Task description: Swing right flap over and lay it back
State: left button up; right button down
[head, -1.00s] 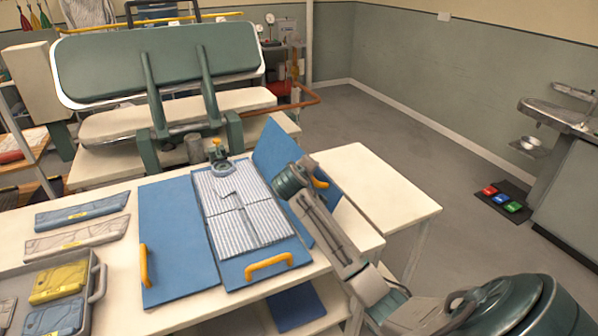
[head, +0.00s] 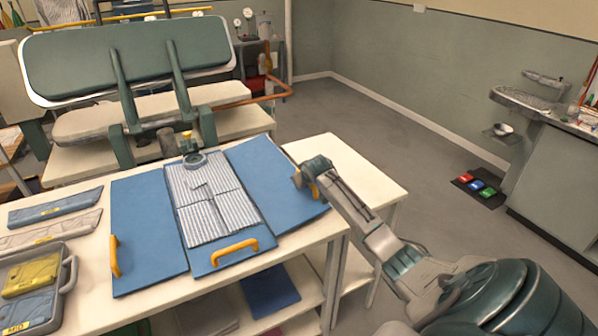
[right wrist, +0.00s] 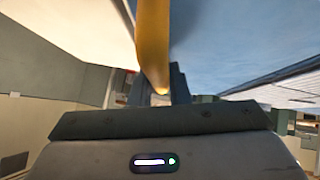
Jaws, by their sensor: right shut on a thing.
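The blue folding board lies on the white table, with its right flap (head: 272,182) now nearly flat, or flat, out to the right; I cannot tell if its outer edge touches the table. My right gripper (head: 309,188) is shut on the flap's yellow handle (right wrist: 153,45), at the flap's right edge. A striped garment (head: 215,203), folded narrow, lies on the middle panel (head: 205,262). The left flap (head: 147,230) lies flat with its own yellow handle (head: 114,256). My left gripper is not in view.
A grey tray (head: 72,272) with yellow and blue folded items stands at the front left. A pressing machine (head: 130,65) stands behind the table. The white table top (head: 350,165) right of the flap is clear.

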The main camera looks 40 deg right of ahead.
aim_at(307, 187)
jog(key=shift+d+f+y, duration=0.3)
jog(key=shift+f, duration=0.25)
jog(key=shift+d+f, duration=0.15)
jog(key=shift+f, duration=0.55)
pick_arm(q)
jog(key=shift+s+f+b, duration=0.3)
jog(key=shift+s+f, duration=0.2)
pick_arm(e)
jog(key=shift+s+f, duration=0.15)
jog(key=shift+f, duration=0.25)
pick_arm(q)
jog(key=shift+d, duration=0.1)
pick_arm(e)
jog(key=shift+s+f, duration=0.1)
jog(key=shift+f, duration=0.15)
jog(key=c, duration=1.6)
grip_release()
jog(key=shift+o, duration=1.2)
jog(key=shift+d+f, duration=0.1)
jog(key=shift+d, duration=0.05)
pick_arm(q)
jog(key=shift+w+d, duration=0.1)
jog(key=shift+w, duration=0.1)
